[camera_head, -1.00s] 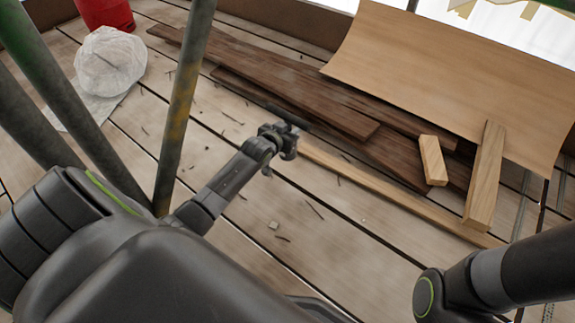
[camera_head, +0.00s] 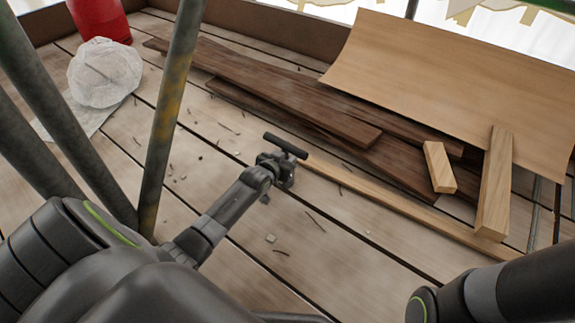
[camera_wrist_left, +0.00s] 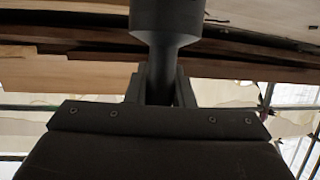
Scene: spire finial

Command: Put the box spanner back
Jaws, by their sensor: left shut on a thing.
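The box spanner (camera_head: 286,145) is a dark T-shaped tool, and its dark crossbar shows at the tip of my left arm. My left gripper (camera_head: 276,166) is shut on it and holds it above the plank floor. In the left wrist view the spanner's dark, wide round part (camera_wrist_left: 168,18) narrows to a shaft between the two fingers of my left gripper (camera_wrist_left: 160,85). Of my right arm only a link shows at the lower right; its gripper is out of view. I cannot make out where the spanner belongs.
Dark boards (camera_head: 290,105) lie behind the gripper, with a curved plywood sheet (camera_head: 450,85) at the back right. A long pale batten (camera_head: 390,205) and short timber blocks (camera_head: 439,167) lie right. A scaffold pole (camera_head: 170,120) stands left, near a white bag (camera_head: 105,75) and red container (camera_head: 98,18).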

